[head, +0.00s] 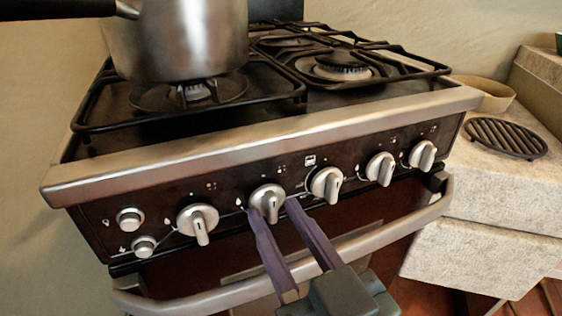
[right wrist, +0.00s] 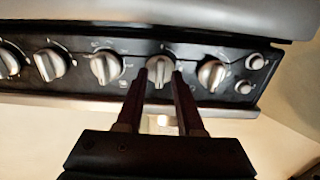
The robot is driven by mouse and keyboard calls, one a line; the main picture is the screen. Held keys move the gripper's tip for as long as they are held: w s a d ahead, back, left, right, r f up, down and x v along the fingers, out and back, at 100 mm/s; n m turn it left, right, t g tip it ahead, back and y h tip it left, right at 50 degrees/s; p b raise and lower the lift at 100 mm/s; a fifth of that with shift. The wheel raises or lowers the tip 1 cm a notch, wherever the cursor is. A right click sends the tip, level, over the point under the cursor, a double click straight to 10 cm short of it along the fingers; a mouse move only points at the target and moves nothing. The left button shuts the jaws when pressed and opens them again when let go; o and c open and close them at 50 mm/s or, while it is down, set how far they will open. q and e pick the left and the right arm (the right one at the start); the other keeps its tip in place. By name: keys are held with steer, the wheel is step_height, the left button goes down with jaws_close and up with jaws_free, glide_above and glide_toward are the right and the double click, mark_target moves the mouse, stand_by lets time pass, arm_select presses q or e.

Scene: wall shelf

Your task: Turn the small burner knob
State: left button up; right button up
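A row of round silver burner knobs runs along the dark front panel of the stove (head: 122,205). My right gripper (head: 271,207) is at the second large knob from the left (head: 266,192), its dark fingers apart. In the right wrist view this knob (right wrist: 160,67) sits between the fingertips (right wrist: 159,75), its handle pointing roughly down toward the gripper. I see a gap between fingers and handle; whether they touch the knob's rim I cannot tell. Which knob serves the small burner is not clear from the markings. My left gripper is not in view.
A metal pot (head: 180,40) with a dark handle stands on the front left burner. The oven's bar handle (head: 385,243) runs below the knobs, close under my right gripper. Neighbouring knobs (head: 198,219) and (head: 326,184) flank it. A round black grate (head: 505,138) lies on the right counter.

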steer(key=shift+o, duration=0.3)
steer(key=shift+s, duration=0.15)
steer(key=p+v, duration=0.1)
steer(key=v, duration=0.8)
steer(key=shift+s+d+p, duration=0.2)
steer(key=shift+s+p, duration=0.1)
